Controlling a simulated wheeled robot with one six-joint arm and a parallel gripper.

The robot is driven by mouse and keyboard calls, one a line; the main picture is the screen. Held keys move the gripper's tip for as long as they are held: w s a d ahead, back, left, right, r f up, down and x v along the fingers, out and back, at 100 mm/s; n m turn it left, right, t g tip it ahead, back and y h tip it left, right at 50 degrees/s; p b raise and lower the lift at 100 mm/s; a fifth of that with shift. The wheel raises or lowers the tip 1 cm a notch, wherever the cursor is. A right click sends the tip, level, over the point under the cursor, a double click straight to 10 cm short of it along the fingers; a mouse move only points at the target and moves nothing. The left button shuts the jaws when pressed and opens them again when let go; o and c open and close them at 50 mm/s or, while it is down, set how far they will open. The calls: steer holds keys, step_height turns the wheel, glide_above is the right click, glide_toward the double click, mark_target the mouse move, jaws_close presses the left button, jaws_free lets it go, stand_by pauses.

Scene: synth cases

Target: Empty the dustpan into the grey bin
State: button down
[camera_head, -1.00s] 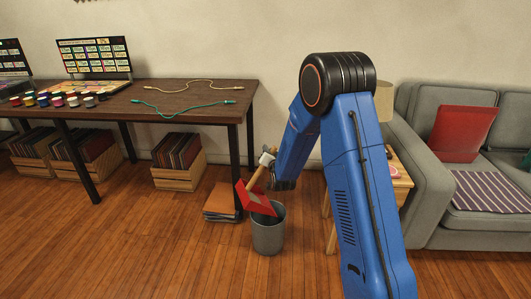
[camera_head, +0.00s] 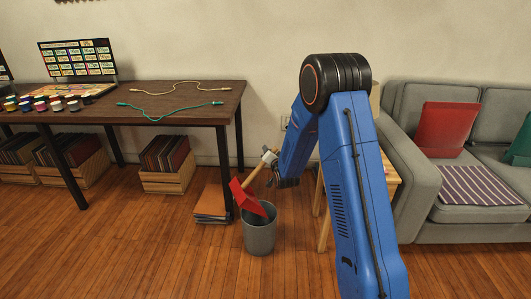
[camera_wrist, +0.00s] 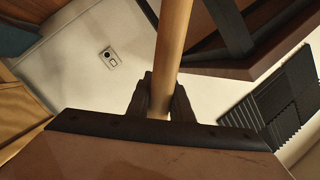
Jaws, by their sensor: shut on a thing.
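The dustpan (camera_head: 247,198) is red with a wooden handle. My gripper (camera_head: 270,158) is shut on the handle, which also shows between the fingers (camera_wrist: 160,100) in the wrist view (camera_wrist: 172,45). The pan hangs tilted, its lower edge at the mouth of the grey bin (camera_head: 259,236). Whether the pan touches the rim I cannot tell. The bin stands upright on the wood floor. The inside of the bin and any contents of the pan are not visible.
A dark table (camera_head: 180,100) with cables and paint pots stands at left, crates (camera_head: 168,180) below it. A stack of folders (camera_head: 212,205) lies left of the bin. A small wooden side table (camera_head: 323,215) and grey sofa (camera_head: 425,195) are at right. Floor in front is clear.

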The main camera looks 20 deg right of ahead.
steer(key=shift+m, duration=0.6)
steer(key=shift+w+d+f, duration=0.1)
steer(key=shift+d+f, duration=0.05)
steer(key=shift+d, duration=0.5)
steer(key=shift+w+d+f, duration=0.1)
steer(key=shift+d+f, duration=0.05)
steer(key=shift+d, duration=0.5)
steer(key=shift+w+d+f, duration=0.1)
steer(key=shift+d+f, duration=0.05)
steer(key=shift+d, duration=0.5)
stand_by(0.8)
steer(key=s+a+r+n+t+h, duration=0.1)
steer(key=s+a+n, duration=0.3)
steer(key=a, duration=2.2)
steer(key=shift+a+r+n+t, duration=0.3)
steer(key=shift+r+n, duration=0.6)
steer(key=shift+n, duration=1.8)
